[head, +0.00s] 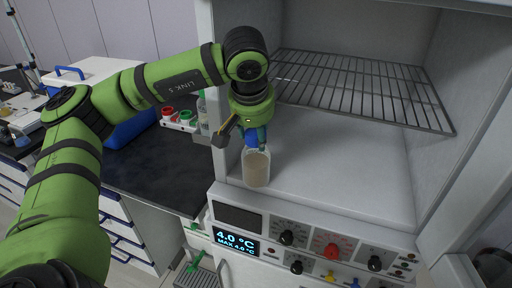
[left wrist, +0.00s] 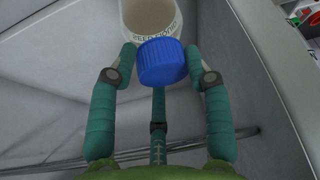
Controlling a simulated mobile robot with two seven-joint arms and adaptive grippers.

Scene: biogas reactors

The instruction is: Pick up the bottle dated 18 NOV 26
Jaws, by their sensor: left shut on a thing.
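A bottle (head: 256,168) with a blue cap and light brown contents stands at the front left of the white cabinet's floor. The label's text is too small and angled for me to read a date. My left gripper (head: 254,138) reaches down over the bottle from above and is shut on it at the cap. I cannot tell whether the bottle is clear of the floor. My right gripper is not in view.
A wire rack (head: 360,85) spans the cabinet above its floor. The floor (head: 340,165) right of the bottle is clear. Below is a control panel (head: 310,245) with knobs and a 4.0 °C display. A dark bench (head: 155,165) stands at left, with red and green-capped items (head: 180,115).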

